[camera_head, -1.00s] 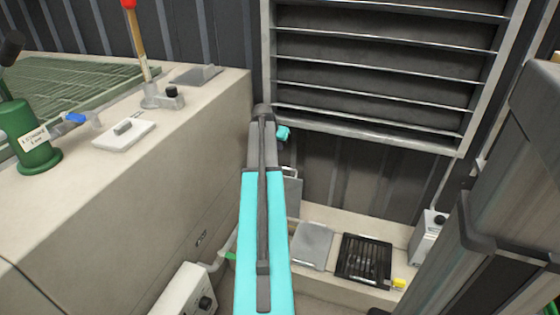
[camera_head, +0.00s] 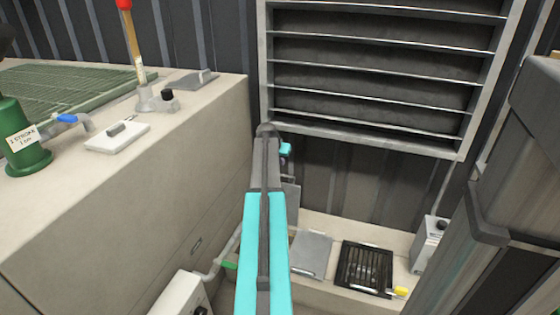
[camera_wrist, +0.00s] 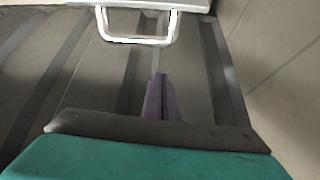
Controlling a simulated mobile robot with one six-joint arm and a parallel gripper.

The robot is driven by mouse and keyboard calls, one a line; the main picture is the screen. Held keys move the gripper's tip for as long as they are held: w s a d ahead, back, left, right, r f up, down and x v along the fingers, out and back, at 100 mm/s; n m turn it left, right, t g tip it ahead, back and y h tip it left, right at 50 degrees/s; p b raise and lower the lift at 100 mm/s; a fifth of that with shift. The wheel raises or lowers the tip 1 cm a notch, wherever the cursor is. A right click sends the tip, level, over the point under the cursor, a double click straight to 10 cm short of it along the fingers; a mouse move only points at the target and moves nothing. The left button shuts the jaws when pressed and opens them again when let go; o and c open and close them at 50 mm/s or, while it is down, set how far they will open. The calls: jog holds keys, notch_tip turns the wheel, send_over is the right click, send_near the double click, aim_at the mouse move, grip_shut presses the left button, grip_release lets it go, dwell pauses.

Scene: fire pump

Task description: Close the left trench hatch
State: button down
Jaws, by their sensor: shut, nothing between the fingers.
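A grey hatch plate (camera_head: 291,194) stands raised against the dark wall, partly hidden behind my arm; I take it for the left trench hatch. In the wrist view, a pale plate edge (camera_wrist: 225,5) with a U-shaped metal handle (camera_wrist: 138,40) crosses the top. My gripper (camera_wrist: 160,78) is shut and empty; its tips appear just below the handle in that picture. I cannot tell whether they touch it.
Right of my arm, a flat grey plate (camera_head: 312,254) and a dark open grate (camera_head: 364,268) lie on the low ledge, with a yellow piece (camera_head: 400,292) beside them. A concrete block (camera_head: 170,185) rises at left. A louvre (camera_head: 375,75) hangs above.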

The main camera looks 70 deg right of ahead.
jog(key=shift+a+f+b, duration=0.4)
jog(key=shift+a+b, duration=0.1)
jog(key=shift+a, duration=0.4)
jog(key=shift+a+f+b, duration=0.4)
jog(key=shift+a+b, duration=0.05)
jog(key=shift+a, duration=0.4)
